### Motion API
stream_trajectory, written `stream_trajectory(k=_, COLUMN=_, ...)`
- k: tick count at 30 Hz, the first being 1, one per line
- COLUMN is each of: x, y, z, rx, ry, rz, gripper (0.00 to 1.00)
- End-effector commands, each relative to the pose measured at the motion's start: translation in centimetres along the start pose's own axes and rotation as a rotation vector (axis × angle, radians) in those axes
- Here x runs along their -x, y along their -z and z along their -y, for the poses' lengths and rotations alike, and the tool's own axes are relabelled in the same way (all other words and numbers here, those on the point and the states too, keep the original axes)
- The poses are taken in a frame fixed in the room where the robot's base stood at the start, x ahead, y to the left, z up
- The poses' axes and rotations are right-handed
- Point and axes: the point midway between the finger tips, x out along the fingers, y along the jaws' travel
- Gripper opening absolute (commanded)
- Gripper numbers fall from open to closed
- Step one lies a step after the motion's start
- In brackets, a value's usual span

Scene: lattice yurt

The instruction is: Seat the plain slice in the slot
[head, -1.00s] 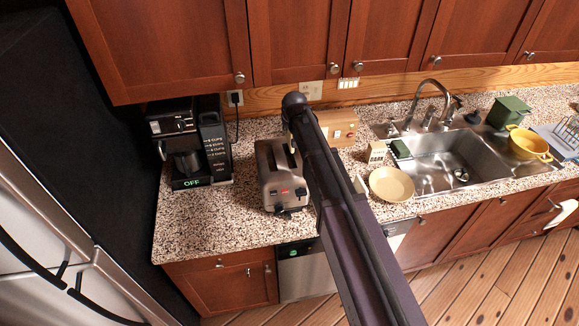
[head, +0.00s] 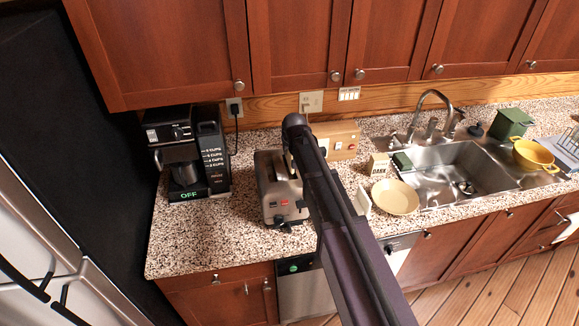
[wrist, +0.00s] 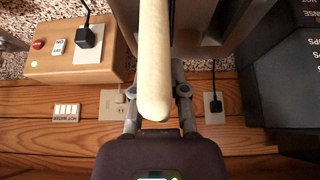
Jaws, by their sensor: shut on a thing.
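The plain slice (wrist: 155,60) is pale cream and shows edge-on in the wrist view, upright between the fingers of my gripper (wrist: 158,100). My gripper is shut on it. The toaster (head: 268,187) is a grey metal box on the counter in the head view, left of my arm. Grey metal surfaces, likely the toaster (wrist: 203,28), lie behind the slice in the wrist view. My arm hides the toaster's right side, and the gripper and slice are mostly hidden in the head view. I cannot tell whether the slice's lower end is in the slot.
A coffee maker (head: 185,160) stands left of the toaster. A wooden switch box (head: 341,138) is behind my arm. Wall cupboards (head: 300,40) hang above. Counter front-left is clear.

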Motion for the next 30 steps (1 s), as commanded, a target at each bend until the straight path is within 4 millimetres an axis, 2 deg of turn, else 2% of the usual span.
stream_trajectory(k=1, x=-0.7, y=-0.3, z=0.0, rx=0.000, ry=0.000, rz=0.000, gripper=0.00)
stream_trajectory(k=4, x=-1.0, y=-0.5, z=0.0, rx=0.000, ry=0.000, rz=0.000, gripper=0.00)
stream_trajectory(k=20, x=-1.3, y=-0.7, z=0.0, rx=0.000, ry=0.000, rz=0.000, gripper=0.00)
stream_trajectory(k=30, x=-3.5, y=-1.8, z=-0.1, rx=-0.001, ry=-0.001, rz=0.000, gripper=0.00)
